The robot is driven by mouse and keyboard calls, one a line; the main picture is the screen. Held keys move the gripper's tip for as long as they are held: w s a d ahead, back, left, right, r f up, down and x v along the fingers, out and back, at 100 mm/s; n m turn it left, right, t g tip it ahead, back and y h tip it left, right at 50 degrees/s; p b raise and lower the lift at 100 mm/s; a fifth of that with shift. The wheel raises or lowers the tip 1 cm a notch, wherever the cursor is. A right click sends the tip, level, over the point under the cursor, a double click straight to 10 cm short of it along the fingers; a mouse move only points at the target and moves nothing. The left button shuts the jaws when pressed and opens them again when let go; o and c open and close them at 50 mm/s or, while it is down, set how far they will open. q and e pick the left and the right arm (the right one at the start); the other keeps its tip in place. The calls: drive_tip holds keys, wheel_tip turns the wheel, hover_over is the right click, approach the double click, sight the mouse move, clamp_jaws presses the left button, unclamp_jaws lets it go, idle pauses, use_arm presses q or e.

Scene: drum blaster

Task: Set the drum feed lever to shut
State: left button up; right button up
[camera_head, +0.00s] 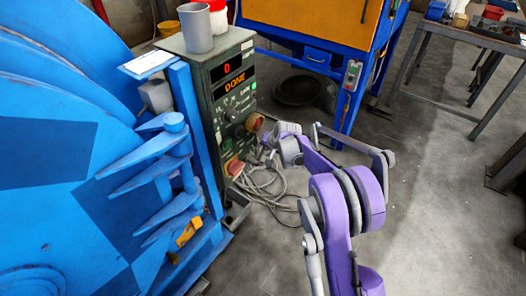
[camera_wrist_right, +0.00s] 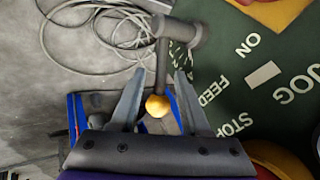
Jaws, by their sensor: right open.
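The green control panel (camera_head: 230,100) stands beside the blue drum machine, its display showing a red 0 and the word DONE. In the wrist view, the feed lever (camera_wrist_right: 163,70) is a dark rod with a yellow-orange ball knob (camera_wrist_right: 157,106), coming from a dark hub (camera_wrist_right: 180,32). Panel lettering beside it reads ON, FEED, STOP and JOG. My right gripper (camera_wrist_right: 159,76) is open, its two fingers on either side of the rod and knob with gaps visible. In the head view my right gripper (camera_head: 268,138) is at the panel's front. My left gripper is out of view.
A grey cup (camera_head: 196,28) and a red-and-white container (camera_head: 217,14) stand on the panel's top. Loose cables (camera_head: 262,185) lie on the floor below it. The blue drum (camera_head: 60,130) with its spiked arms is to the left. Open floor (camera_head: 430,190) lies to the right.

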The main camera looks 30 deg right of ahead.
drive_tip(key=shift+w+f, duration=0.15)
drive_tip(key=shift+f, duration=0.1)
clamp_jaws()
idle(1.4)
